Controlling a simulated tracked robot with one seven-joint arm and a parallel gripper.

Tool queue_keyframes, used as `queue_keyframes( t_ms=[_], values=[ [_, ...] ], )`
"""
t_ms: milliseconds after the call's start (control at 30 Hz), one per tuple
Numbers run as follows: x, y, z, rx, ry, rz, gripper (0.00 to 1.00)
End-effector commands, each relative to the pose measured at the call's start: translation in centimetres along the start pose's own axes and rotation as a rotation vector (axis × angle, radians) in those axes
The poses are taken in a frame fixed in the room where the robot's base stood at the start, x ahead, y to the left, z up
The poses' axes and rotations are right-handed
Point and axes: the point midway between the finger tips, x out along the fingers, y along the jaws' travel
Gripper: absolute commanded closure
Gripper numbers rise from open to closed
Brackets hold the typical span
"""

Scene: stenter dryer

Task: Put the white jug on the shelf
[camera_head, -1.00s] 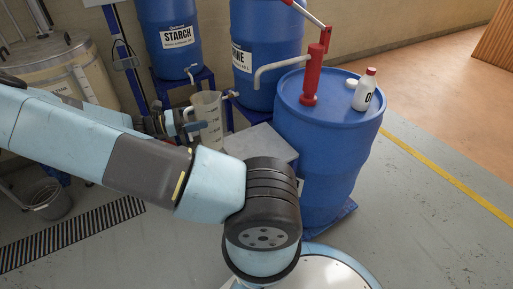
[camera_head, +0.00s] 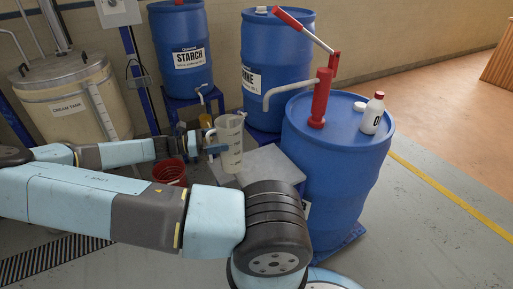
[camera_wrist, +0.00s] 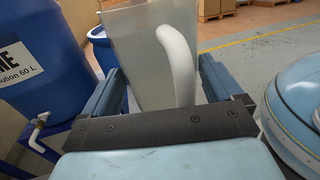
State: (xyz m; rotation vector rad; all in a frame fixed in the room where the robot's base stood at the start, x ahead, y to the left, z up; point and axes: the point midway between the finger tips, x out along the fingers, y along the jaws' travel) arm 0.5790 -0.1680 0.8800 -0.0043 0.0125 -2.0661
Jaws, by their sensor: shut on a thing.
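The white jug (camera_head: 229,142) is a tall, translucent pitcher with marks on its side. In the head view it stands upright in my gripper (camera_head: 216,149), in front of the blue barrels. In the wrist view the jug (camera_wrist: 150,55) fills the space between my gripper's fingers (camera_wrist: 160,95), with its curved white handle facing the camera. My gripper is shut on it. The jug's base is hidden in the wrist view. I cannot tell which surface is the shelf.
A blue drum (camera_head: 335,165) with a red hand pump (camera_head: 322,98) and a white bottle (camera_head: 372,114) stands right of the jug. A grey flat surface (camera_head: 268,163) lies beside the jug. Starch barrel (camera_head: 182,50), cream tank (camera_head: 75,100) and red bucket (camera_head: 170,173) stand nearby. Floor at right is clear.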

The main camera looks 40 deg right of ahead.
Motion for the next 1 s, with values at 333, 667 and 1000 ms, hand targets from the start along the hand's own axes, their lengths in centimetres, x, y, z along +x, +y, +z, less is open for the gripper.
queue_keyframes(
  t_ms=[333, 667, 1000],
  values=[
    [7.7, -0.1, 0.1, 0.000, -0.003, -0.003, 0.40],
    [11.5, 0.0, 0.0, 0.001, 0.000, -0.001, 0.40],
    [12.9, 0.0, -2.4, -0.001, -0.002, 0.002, 0.40]
  ],
)
